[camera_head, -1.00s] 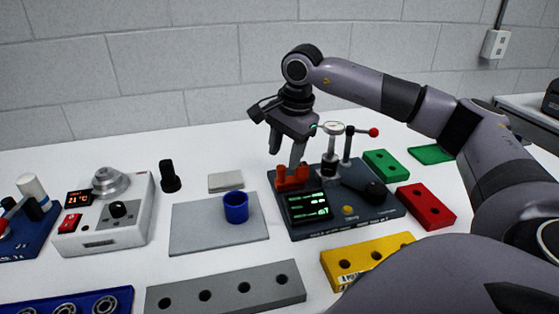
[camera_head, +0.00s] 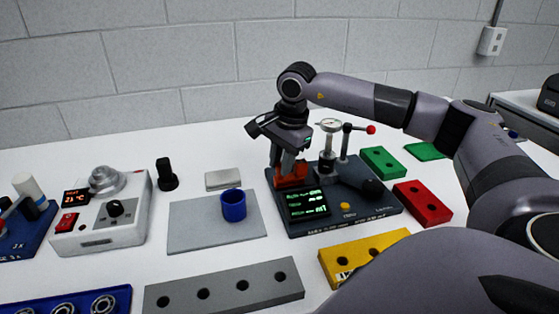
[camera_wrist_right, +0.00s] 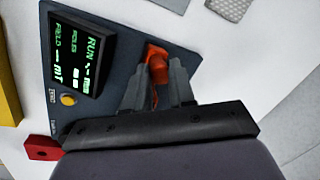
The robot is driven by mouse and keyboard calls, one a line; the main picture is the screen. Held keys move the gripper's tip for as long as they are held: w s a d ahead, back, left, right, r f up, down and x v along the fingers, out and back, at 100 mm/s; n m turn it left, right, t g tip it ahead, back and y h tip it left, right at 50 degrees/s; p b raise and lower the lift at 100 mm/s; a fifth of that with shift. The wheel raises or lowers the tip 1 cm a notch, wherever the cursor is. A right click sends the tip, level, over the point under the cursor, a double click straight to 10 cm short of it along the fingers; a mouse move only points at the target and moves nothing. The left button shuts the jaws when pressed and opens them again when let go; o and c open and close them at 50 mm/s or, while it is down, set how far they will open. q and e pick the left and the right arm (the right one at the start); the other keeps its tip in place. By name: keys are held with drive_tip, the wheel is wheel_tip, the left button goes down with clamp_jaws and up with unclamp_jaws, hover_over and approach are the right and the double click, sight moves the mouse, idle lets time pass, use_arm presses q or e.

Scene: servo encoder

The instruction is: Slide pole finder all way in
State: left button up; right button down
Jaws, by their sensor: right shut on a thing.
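The measuring station is a dark blue-grey base (camera_head: 318,228) with a black screen (camera_head: 306,205) showing green text. On its left rear part sits an orange-red piece (camera_head: 292,182), which I take to be the pole finder. In the right wrist view the orange-red piece (camera_wrist_right: 157,54) shows between and beyond the fingers. My right gripper (camera_head: 289,168) comes down from above and is shut on it. The fingers (camera_wrist_right: 157,92) hide part of the piece, so I cannot tell how far in it sits. My left gripper is out of view.
A dial gauge (camera_head: 330,126) and a red-knobbed lever (camera_head: 370,130) stand just right of my gripper. A blue cup (camera_head: 233,205) stands on a grey mat (camera_head: 190,237) to the left. Red (camera_head: 422,203), yellow (camera_head: 340,262) and green (camera_head: 384,162) blocks lie around the station.

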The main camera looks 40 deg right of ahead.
sight(292, 175)
drive_tip(key=d, duration=0.1)
drive_tip(key=s+d, duration=0.1)
drive_tip(key=d, duration=0.1)
drive_tip(key=shift+s, duration=0.3)
drive_tip(key=c, duration=0.9)
unclamp_jaws()
drive_tip(key=shift+c, duration=0.2)
wheel_tip(292, 175, up, 7)
drive_tip(key=s, duration=0.1)
drive_tip(key=shift+s, duration=0.2)
